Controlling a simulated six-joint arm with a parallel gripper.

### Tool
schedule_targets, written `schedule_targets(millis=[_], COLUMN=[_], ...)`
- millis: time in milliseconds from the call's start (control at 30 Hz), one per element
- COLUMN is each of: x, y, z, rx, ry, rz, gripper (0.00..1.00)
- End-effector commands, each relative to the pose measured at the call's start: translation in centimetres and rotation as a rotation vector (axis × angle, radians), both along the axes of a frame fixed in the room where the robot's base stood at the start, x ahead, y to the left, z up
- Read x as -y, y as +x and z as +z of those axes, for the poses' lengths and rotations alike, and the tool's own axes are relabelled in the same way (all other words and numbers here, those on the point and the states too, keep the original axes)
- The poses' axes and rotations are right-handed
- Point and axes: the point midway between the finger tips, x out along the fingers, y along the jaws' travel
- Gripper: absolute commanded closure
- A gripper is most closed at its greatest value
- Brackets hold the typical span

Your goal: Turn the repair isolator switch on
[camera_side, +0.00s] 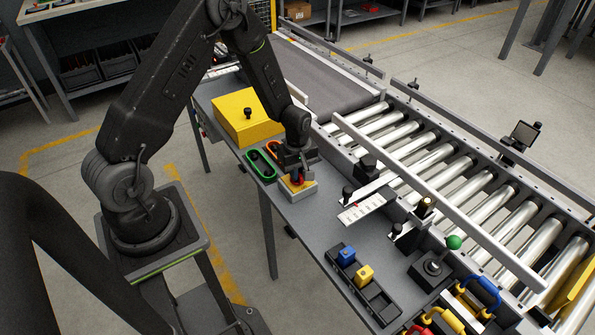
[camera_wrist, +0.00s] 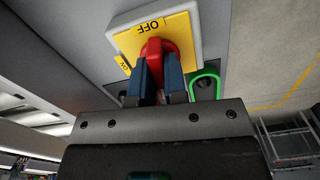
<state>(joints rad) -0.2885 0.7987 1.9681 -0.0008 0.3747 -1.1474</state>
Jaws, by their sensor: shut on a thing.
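The repair isolator switch is a pale box with a yellow face (camera_side: 296,186) on the grey bench, below my gripper (camera_side: 297,174) in the side view. In the wrist view its yellow plate (camera_wrist: 125,43) reads OFF at the top and ON at the left. A red handle (camera_wrist: 158,46) stands out from the plate. My gripper (camera_wrist: 160,78) has its two blue-grey fingers on either side of the red handle and is shut on it. The fingers hide part of the handle, so its exact angle is hard to tell.
A green-rimmed loop (camera_side: 260,165) and an orange one lie just left of the switch. A yellow box (camera_side: 247,117) with a black knob stands behind. A white scale strip (camera_side: 362,209), a block tray (camera_side: 361,287) and a green-ball lever (camera_side: 453,243) are to the right, beside the roller conveyor (camera_side: 440,165).

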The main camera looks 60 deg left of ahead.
Motion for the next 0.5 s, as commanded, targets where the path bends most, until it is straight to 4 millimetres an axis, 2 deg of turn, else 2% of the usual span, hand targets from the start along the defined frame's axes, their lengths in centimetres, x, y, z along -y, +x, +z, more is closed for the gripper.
schedule_targets(millis=[500], x=[0.01], y=[0.04], z=[0.01], rx=[0.001], ry=[0.001], rz=[-0.469], gripper=[1.0])
